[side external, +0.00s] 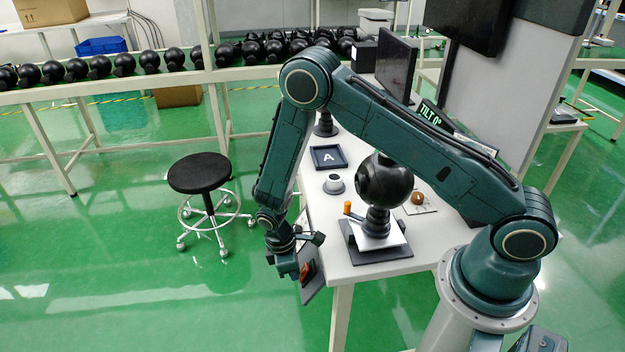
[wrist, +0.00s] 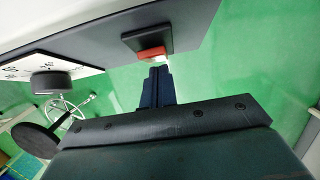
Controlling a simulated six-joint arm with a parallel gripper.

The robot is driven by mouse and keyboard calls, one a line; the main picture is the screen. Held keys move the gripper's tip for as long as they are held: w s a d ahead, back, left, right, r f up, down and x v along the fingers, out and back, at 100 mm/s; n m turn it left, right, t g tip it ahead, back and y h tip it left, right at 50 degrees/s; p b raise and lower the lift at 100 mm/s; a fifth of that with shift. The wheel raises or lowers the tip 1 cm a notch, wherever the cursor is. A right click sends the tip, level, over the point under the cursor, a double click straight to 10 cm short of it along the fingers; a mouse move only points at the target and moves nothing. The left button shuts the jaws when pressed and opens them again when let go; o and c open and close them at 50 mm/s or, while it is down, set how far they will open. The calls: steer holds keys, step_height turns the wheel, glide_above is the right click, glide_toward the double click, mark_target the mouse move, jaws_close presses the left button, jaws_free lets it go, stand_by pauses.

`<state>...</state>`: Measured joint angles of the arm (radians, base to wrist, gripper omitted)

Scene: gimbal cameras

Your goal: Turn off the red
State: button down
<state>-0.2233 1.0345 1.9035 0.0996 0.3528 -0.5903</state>
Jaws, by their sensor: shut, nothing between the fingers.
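A small red switch (side external: 304,271) sits on a dark panel (side external: 314,285) hanging at the near left edge of the white table. In the wrist view the red switch (wrist: 151,53) stands on a black base (wrist: 147,39) fixed to a dark grey panel (wrist: 192,22). My gripper (side external: 295,267) is low beside this panel, outside the table edge. In the wrist view my gripper (wrist: 158,75) is shut and empty, its tips right by the red switch. I cannot tell whether they touch it. The gripper partly hides the switch in the side view.
A black ball-shaped gimbal camera (side external: 384,181) stands on the white table (side external: 352,277). Near it are an orange cylinder (side external: 347,208), a white round cup (side external: 333,184) and a dark tray (side external: 328,157) marked A. A black stool (side external: 200,172) stands to the left on open green floor.

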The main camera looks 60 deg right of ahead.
steer(key=shift+r, duration=0.65)
steer(key=shift+w+a, duration=0.1)
steer(key=w+a+r, duration=0.5)
steer(key=r, duration=0.5)
steer(key=shift+w+a+r, duration=0.15)
steer(key=shift+r, duration=0.15)
steer(key=shift+r, duration=0.1)
stand_by(0.4)
